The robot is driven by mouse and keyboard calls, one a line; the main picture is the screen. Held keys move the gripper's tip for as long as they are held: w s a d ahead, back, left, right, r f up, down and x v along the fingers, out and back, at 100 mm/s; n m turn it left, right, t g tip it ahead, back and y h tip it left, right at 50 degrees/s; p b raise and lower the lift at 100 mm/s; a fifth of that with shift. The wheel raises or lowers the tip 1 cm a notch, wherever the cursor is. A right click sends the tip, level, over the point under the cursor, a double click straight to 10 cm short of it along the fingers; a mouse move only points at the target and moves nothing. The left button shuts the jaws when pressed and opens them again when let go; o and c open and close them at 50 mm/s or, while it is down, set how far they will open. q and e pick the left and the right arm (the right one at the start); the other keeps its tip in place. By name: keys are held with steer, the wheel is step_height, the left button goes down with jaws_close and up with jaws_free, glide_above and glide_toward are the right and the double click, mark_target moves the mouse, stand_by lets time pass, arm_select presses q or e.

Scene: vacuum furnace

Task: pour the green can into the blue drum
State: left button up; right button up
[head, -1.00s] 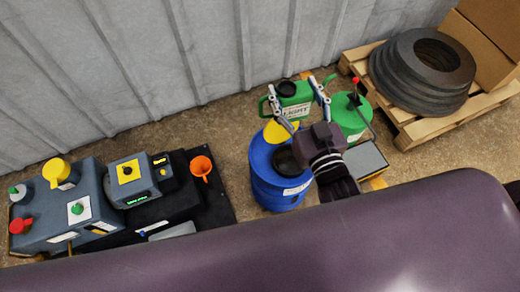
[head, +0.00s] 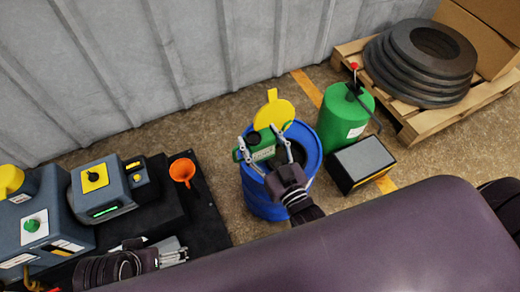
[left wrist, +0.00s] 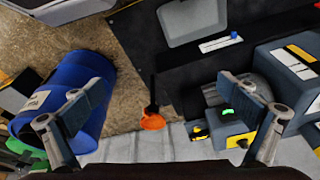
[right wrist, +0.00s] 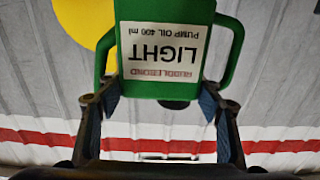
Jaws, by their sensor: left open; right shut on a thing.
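The green can (head: 262,154), with a white label and dark cap, is over the back left part of the blue drum's mouth. My right gripper (head: 263,133) is shut on it, a finger on each side. The can's label also shows in the right wrist view (right wrist: 165,50). I cannot tell how far it is tilted. The blue drum (head: 264,203) stands on the floor with its dark opening partly hidden by my right gripper; it also shows in the left wrist view (left wrist: 65,95). My left gripper (head: 182,250) is open and empty, left of the drum.
A yellow disc with a tab (head: 273,112) stands at the drum's back rim. A green tank (head: 340,122) and a dark box (head: 360,165) stand right of it. An orange funnel (head: 182,170) and grey machine (head: 100,190) are left. A pallet (head: 420,122) holds grey rings.

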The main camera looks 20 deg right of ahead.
mark_target(263, 153)
steer(key=shift+f, duration=0.9)
arm_select(q)
steer(key=shift+b+v, duration=0.35)
steer(key=shift+v, duration=0.5)
steer(key=shift+w+d+f+t+b, duration=0.1)
steer(key=shift+w+d+t+b, duration=0.1)
steer(key=shift+w+t+b, duration=0.35)
steer(key=shift+w+d+f+t+b, duration=0.1)
steer(key=shift+w+d+f+b, duration=0.15)
steer(key=shift+w, duration=0.55)
steer(key=shift+w+d+t+b, duration=0.1)
steer(key=shift+w+t+b, duration=0.25)
steer(key=shift+w+b, duration=0.25)
arm_select(e)
steer(key=shift+f, duration=1.25)
arm_select(q)
steer(key=shift+w+d+r+t+h, duration=0.15)
steer(key=shift+w+r+t, duration=0.1)
steer(key=shift+w, duration=0.3)
steer(key=shift+w+d+r+t+h, duration=0.1)
steer(key=shift+w+d+r+t, duration=0.15)
steer(key=shift+w, duration=0.3)
steer(key=shift+w+d+r+t+h, duration=0.1)
steer(key=shift+w+r+t+h, duration=0.15)
steer(key=shift+w, duration=0.3)
arm_select(e)
steer(key=shift+r+m, duration=0.3)
steer(key=shift+m, duration=0.4)
